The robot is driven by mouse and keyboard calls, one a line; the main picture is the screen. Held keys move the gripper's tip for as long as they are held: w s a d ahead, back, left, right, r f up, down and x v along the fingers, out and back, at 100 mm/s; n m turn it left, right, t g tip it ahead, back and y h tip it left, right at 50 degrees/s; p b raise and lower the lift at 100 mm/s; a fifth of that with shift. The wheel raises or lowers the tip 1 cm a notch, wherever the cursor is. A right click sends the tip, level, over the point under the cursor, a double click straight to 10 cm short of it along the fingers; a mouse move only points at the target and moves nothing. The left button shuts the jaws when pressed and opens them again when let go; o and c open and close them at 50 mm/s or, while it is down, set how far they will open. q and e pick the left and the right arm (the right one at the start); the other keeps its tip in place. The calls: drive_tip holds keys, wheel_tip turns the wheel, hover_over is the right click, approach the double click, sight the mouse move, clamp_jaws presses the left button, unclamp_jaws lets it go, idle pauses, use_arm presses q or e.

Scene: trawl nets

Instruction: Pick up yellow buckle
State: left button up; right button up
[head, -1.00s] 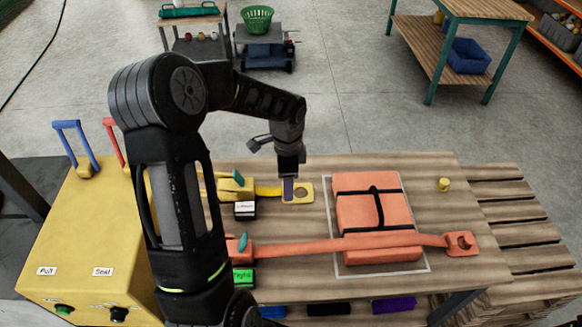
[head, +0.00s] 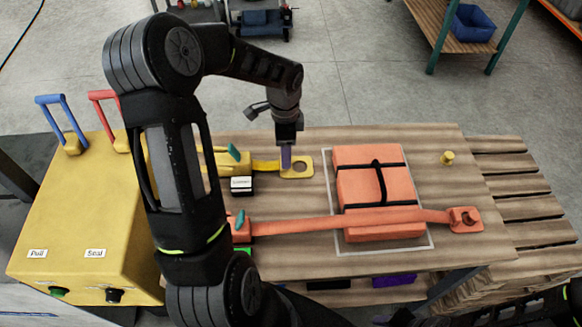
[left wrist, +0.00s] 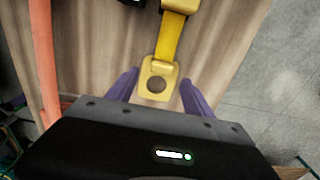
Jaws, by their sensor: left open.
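The yellow buckle (head: 297,167) is a flat plate with a round hole, on the end of a yellow strap (head: 265,166) on the wooden table (head: 290,200). In the left wrist view the buckle (left wrist: 157,82) lies between the two purple fingers. My left gripper (head: 286,160) points down at the buckle. It is open, with a finger on each side of the buckle and visible gaps between; it also shows in the left wrist view (left wrist: 160,92). The exact height of the fingertips above the table is hard to tell. My right gripper is not in view.
An orange package (head: 370,185) with black bands lies right of the buckle, with an orange strap (head: 320,224) across it ending in an orange buckle (head: 466,219). A yellow peg (head: 447,158) stands at right. A yellow box (head: 75,215) with levers stands left.

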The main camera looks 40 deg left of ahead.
use_arm(q)
wheel_tip(320, 180, down, 5)
drive_tip(key=b, duration=0.4)
drive_tip(key=shift+w+f, duration=0.15)
drive_tip(key=shift+c, duration=0.2)
clamp_jaws()
idle(0.7)
